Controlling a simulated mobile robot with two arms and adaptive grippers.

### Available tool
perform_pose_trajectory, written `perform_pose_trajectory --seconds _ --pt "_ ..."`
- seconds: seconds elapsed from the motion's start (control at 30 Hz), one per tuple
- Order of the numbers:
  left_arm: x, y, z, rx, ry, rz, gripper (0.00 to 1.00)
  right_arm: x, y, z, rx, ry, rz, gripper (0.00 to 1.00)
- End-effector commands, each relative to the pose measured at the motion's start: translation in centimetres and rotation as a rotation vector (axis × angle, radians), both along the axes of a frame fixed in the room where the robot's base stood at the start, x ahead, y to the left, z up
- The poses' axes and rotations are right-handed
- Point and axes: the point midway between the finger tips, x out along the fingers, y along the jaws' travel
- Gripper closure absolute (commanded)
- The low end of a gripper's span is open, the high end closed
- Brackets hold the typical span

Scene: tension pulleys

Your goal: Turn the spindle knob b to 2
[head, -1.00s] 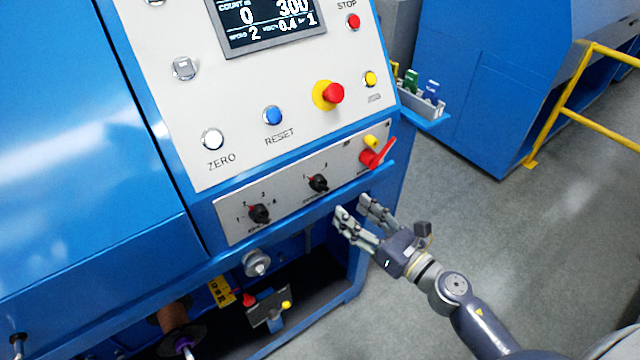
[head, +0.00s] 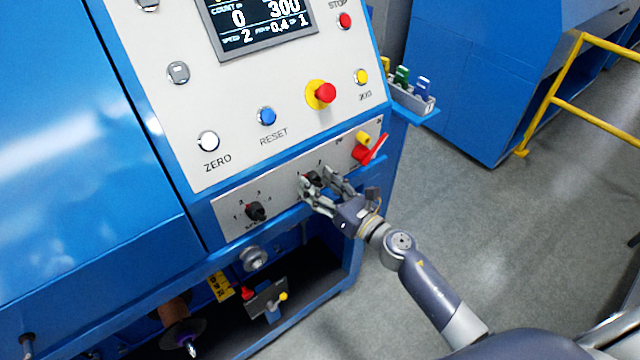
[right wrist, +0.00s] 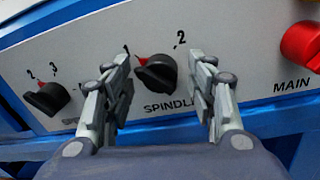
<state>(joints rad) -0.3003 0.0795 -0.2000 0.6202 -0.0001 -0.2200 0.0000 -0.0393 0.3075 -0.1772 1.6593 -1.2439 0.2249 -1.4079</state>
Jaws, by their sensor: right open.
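The spindle knob (right wrist: 157,75) is black with a red pointer mark, above the label "SPINDLE", on the grey lower panel. In the right wrist view a "2" is printed at its upper right, and its red mark points to the upper left, away from the 2. The knob also shows in the head view (head: 313,178), partly covered by my right gripper. My right gripper (head: 320,190) is open, its fingers on either side of the knob; in the right wrist view (right wrist: 160,100) gaps show between fingers and knob. My left gripper is not in view.
A second black knob (head: 256,211) with several numbers sits to the left. A red main switch (head: 370,149) with a yellow part is to the right. Above are the red emergency button (head: 325,93), blue reset button (head: 267,116) and display (head: 262,25).

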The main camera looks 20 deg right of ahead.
Motion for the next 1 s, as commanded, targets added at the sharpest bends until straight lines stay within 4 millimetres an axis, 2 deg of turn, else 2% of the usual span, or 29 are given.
perform_pose_trajectory --seconds 0.03,0.1,0.2,0.63,1.0 --pt "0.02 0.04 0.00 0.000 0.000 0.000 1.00 -0.01 -0.01 0.00 0.000 0.000 0.000 0.55" --pt "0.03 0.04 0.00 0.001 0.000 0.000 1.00 -0.01 -0.02 0.00 0.000 0.000 0.000 0.71" --pt "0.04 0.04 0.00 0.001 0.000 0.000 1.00 -0.01 -0.06 -0.02 0.000 0.000 -0.001 0.89" --pt "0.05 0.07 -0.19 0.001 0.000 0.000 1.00 0.01 -0.19 -0.16 0.058 0.023 -0.004 0.89" --pt "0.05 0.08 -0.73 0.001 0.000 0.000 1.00 0.03 -0.25 -0.24 0.324 0.119 -0.005 0.93"
